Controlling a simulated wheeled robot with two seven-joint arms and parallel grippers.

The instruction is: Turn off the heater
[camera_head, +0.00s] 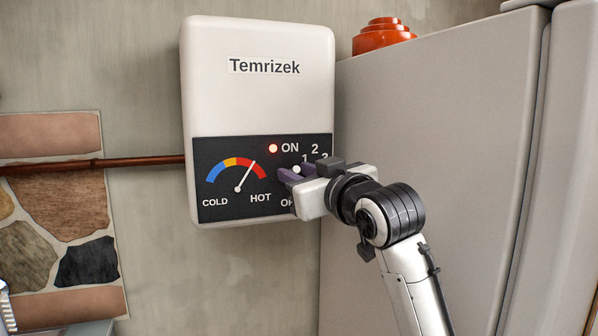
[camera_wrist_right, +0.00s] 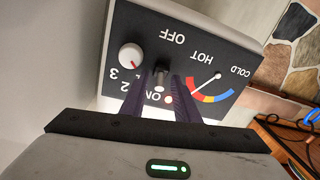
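The heater (camera_head: 258,95) is a white wall box labelled Temrizek with a black front panel. Its red lamp (camera_head: 273,148) is lit beside ON. The dial needle leans towards the red HOT end. A toggle switch with a white tip (camera_head: 296,169) shows between the purple fingers of my right gripper (camera_head: 297,174). In the right wrist view the panel is upside down, and the switch (camera_wrist_right: 160,72) sits between ON and OFF labels, with its tip on the ON side. The right fingers stand apart on either side of it; contact is unclear. My left gripper is not in view.
A white knob (camera_wrist_right: 131,57) with a red mark sits next to the switch by the numbers. A large grey cabinet (camera_head: 430,150) stands close on the right, with an orange object (camera_head: 382,36) behind its top edge. A copper pipe (camera_head: 145,162) runs left from the heater.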

